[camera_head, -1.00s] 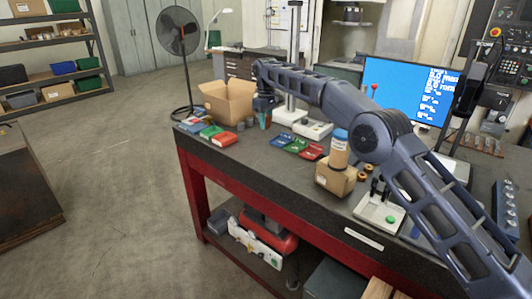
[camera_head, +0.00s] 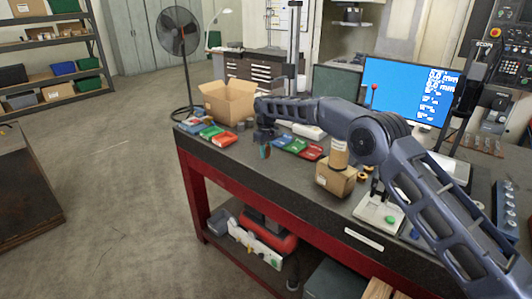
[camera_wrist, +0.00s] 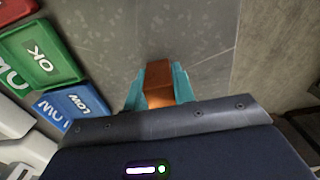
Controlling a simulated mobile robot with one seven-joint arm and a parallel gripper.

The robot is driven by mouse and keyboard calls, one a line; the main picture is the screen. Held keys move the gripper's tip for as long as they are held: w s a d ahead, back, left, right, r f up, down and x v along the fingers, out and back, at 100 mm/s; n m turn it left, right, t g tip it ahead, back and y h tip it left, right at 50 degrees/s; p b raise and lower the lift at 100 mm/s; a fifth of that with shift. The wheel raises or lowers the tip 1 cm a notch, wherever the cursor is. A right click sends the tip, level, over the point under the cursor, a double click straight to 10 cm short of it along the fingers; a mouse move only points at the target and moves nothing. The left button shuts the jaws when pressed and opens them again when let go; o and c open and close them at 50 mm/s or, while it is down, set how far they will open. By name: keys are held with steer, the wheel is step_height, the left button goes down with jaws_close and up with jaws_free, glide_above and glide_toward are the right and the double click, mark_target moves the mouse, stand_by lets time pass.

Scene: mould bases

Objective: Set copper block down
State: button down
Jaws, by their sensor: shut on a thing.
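The copper block (camera_wrist: 159,78) is orange-brown and sits between the two teal fingers of my gripper (camera_wrist: 160,88) in the wrist view. The fingers are shut on it. In the head view my gripper (camera_head: 265,152) points down near the table's front edge, left of the blue tray. The block is too small there to make out clearly. In the wrist view the grey tabletop lies beneath the block. I cannot tell whether the block touches it.
A blue LOW tray (camera_wrist: 68,105), a green OK tray (camera_wrist: 40,57) and a red tray (camera_head: 312,152) lie beside my gripper. Another set of coloured trays (camera_head: 211,131) and an open cardboard box (camera_head: 228,103) stand to the left. A small carton (camera_head: 335,178) stands to the right.

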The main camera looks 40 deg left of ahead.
steer(key=shift+f, duration=0.2)
steer(key=shift+f, duration=0.15)
steer(key=c, duration=1.2)
jaws_free()
steer(key=shift+o, duration=0.2)
step_height(320, 180, up, 12)
steer(key=shift+f, duration=0.25)
steer(key=shift+r, duration=0.35)
